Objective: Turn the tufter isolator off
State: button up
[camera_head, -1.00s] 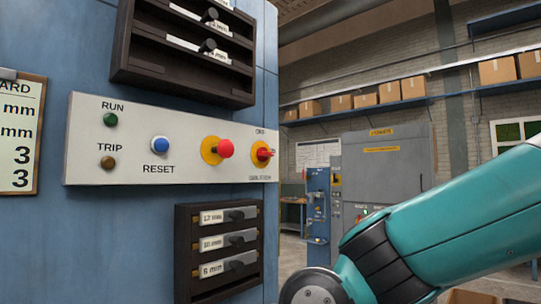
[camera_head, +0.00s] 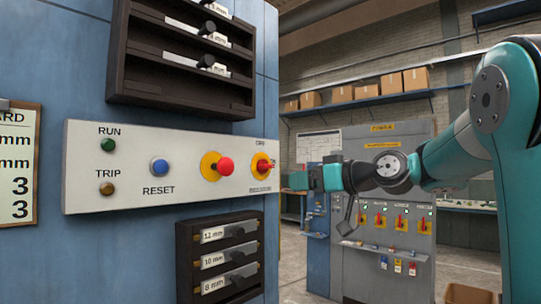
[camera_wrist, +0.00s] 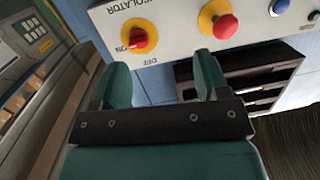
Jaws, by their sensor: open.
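The isolator (camera_head: 262,165) is a red rotary knob on a yellow disc at the right end of the pale control panel (camera_head: 120,180). In the wrist view the knob (camera_wrist: 139,38) appears upside down, with small ON and OFF lettering by its disc. The exact handle angle is hard to tell. My gripper (camera_wrist: 163,75) is open and empty, its two teal fingers pointing at the panel. The knob lies beyond the fingertips, nearer the left finger, and apart from them. In the head view my gripper (camera_head: 325,178) is right of the panel's end.
A red mushroom button (camera_head: 225,166) on a yellow disc sits beside the isolator, with a blue RESET button (camera_head: 160,167) further left. Dark racks (camera_head: 185,55) are above and below (camera_head: 220,262) the panel. A grey cabinet (camera_head: 385,270) with switches stands behind my arm.

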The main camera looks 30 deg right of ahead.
jog(key=d+r+t+h, duration=0.1)
jog(key=d+r+t, duration=0.1)
jog(key=d+r, duration=0.25)
jog(key=p, duration=0.9)
send_near(267, 166)
jog(key=x, duration=0.3)
jog(key=d+x, duration=0.1)
jog(key=x, duration=0.5)
jog(key=shift+w+d+r, duration=0.15)
jog(key=shift+w+r, duration=0.05)
jog(key=shift+r, duration=0.15)
jog(key=shift+w+f, duration=0.15)
jog(key=shift+w, duration=0.4)
jog(key=c, duration=0.9)
